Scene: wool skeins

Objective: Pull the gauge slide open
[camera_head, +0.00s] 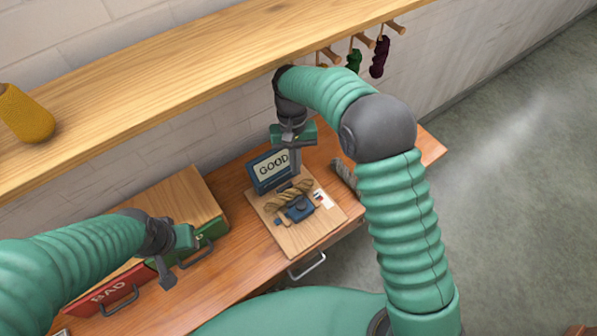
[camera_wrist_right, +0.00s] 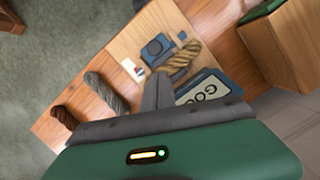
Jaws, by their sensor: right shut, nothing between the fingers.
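The gauge is a pale wooden board (camera_head: 290,235) with a dark blue slide block (camera_head: 299,209) on it. The block also shows in the right wrist view (camera_wrist_right: 156,48). A tan twisted skein (camera_head: 282,200) lies on the board beside the block, also seen in the wrist view (camera_wrist_right: 181,60). A blue-framed sign reading GOOD (camera_head: 270,168) stands at the board's back. My right gripper (camera_head: 296,174) is shut and empty, pointing down close over the skein; contact cannot be told. My left gripper (camera_head: 169,277) is in front of the drawers, its jaws unclear.
A red drawer marked BAD (camera_head: 104,296) and a green drawer (camera_head: 209,239) sit at the left under a wooden top. A grey skein (camera_head: 345,177) lies right of the board; a brown one (camera_wrist_right: 64,117) lies farther along. A wooden shelf (camera_head: 190,65) runs above the table.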

